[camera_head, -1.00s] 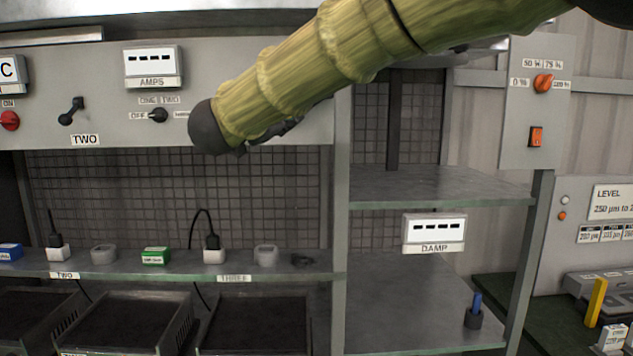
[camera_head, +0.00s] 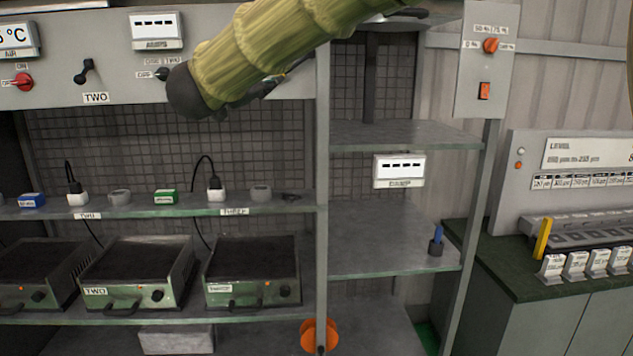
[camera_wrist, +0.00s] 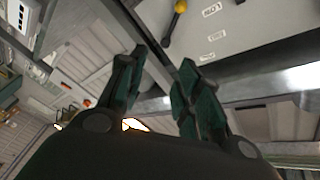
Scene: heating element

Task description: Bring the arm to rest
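My arm crosses the top of the head view, its yellow-green links reaching in from the upper right to a dark end in front of the control panel (camera_head: 60,65). My gripper shows in the wrist view (camera_wrist: 160,75), with two dark green fingers spread apart and nothing between them. Behind the fingers, a grey panel (camera_wrist: 235,35) with white labels and a yellow-tipped lever (camera_wrist: 179,8) shows tilted. In the head view the gripper's fingers are mostly hidden by the arm.
Heater units (camera_head: 140,275) stand on the lower shelf, below a shelf (camera_head: 290,208) with plugs and small boxes. A display marked DAMP (camera_head: 398,170) and a blue-handled item (camera_head: 437,240) are on the right rack. A dark green counter (camera_head: 500,270) with a level station stands further right.

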